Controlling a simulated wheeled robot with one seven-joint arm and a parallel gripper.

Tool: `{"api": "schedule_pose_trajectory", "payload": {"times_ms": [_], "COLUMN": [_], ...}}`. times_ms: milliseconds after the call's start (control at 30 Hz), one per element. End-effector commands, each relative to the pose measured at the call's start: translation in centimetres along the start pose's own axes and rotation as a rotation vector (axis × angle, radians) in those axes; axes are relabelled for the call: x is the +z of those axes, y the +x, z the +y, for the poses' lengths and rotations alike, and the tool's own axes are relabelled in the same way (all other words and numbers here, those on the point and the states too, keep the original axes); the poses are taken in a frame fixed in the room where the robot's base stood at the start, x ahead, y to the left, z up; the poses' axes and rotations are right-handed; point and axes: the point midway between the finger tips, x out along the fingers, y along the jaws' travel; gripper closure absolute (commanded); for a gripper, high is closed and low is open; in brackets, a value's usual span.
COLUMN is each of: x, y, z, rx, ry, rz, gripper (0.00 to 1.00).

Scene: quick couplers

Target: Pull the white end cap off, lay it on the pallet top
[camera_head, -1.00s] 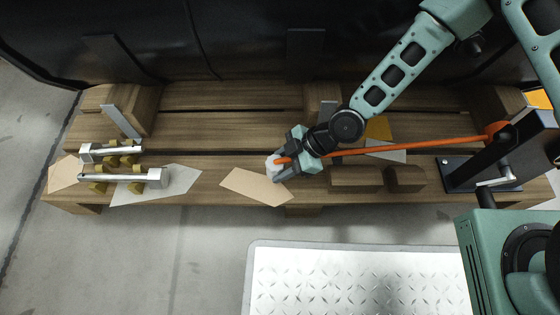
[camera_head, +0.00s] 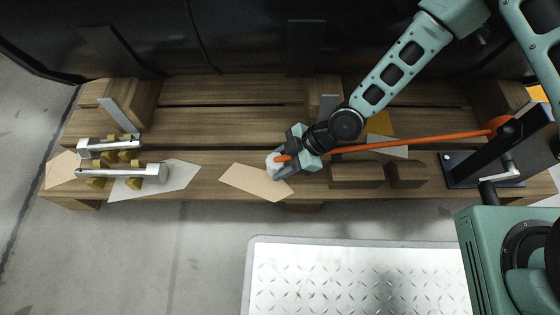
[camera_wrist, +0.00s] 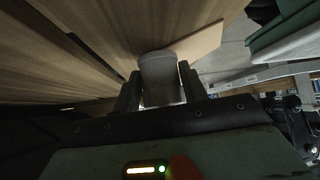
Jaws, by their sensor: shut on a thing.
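The white end cap (camera_head: 272,168) is between the fingers of my gripper (camera_head: 279,165), low over the front board of the wooden pallet (camera_head: 225,125). My gripper is shut on the cap. In the wrist view the cap (camera_wrist: 160,78) is a pale grey cylinder between the two dark fingers. An orange hose (camera_head: 420,144) runs from the right to my gripper, and a bit of orange shows right beside the cap. My gripper hides where they meet, so I cannot tell whether cap and hose are joined.
A tan sheet (camera_head: 255,182) lies on the pallet just left of the cap. Metal couplers on yellow supports (camera_head: 122,172) stand at the left. Wooden blocks (camera_head: 356,175) and a black stand (camera_head: 462,172) are at the right. The pallet's middle boards are bare.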

Motion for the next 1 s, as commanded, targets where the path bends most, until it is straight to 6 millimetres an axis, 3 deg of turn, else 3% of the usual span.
{"api": "schedule_pose_trajectory", "payload": {"times_ms": [200,233,300,767,1000], "x": [0.3,0.3,0.3,0.2,-0.1], "y": [0.4,0.3,0.3,-0.1,-4.1], "z": [0.0,0.0,0.0,0.0,0.1], "rx": [0.0,0.0,0.0,0.001,0.003], "ry": [0.0,0.0,0.0,0.001,0.004], "rz": [0.0,0.0,0.0,0.0,0.001], "gripper": [0.85,0.49,0.32,0.32,0.32]}}
